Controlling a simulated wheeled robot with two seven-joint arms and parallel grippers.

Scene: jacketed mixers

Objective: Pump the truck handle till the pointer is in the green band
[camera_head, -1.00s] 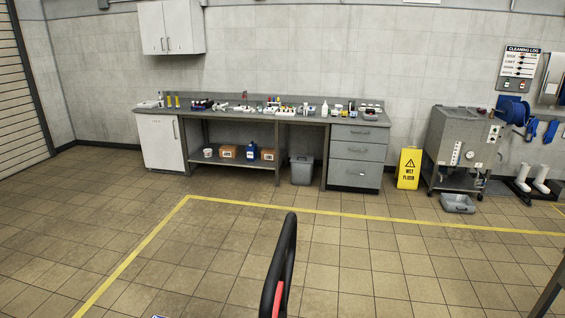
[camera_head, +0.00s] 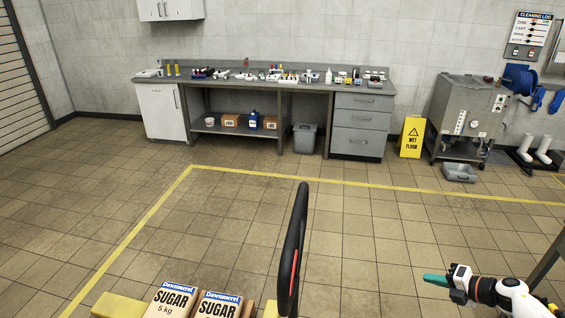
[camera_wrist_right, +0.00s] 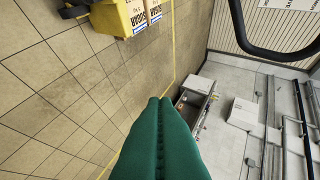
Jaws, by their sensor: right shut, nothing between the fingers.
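The truck handle (camera_head: 294,250), a black loop with a red strip, stands upright at the bottom centre of the head view. Its black bar (camera_wrist_right: 265,45) also shows at the top right of the right wrist view. My right gripper (camera_head: 428,279), with green fingers, is at the lower right of the head view, to the right of the handle and apart from it. Its green fingers (camera_wrist_right: 160,135) are together and empty in the right wrist view. No pointer or green band shows in these frames. My left gripper is not in view.
Sugar bags (camera_head: 172,302) lie on a yellow surface (camera_head: 118,307) at the bottom left. A workbench (camera_head: 270,84) with small items stands along the back wall. A wet floor sign (camera_head: 411,137) and a steel machine (camera_head: 465,118) stand at the right. The tiled floor between is clear.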

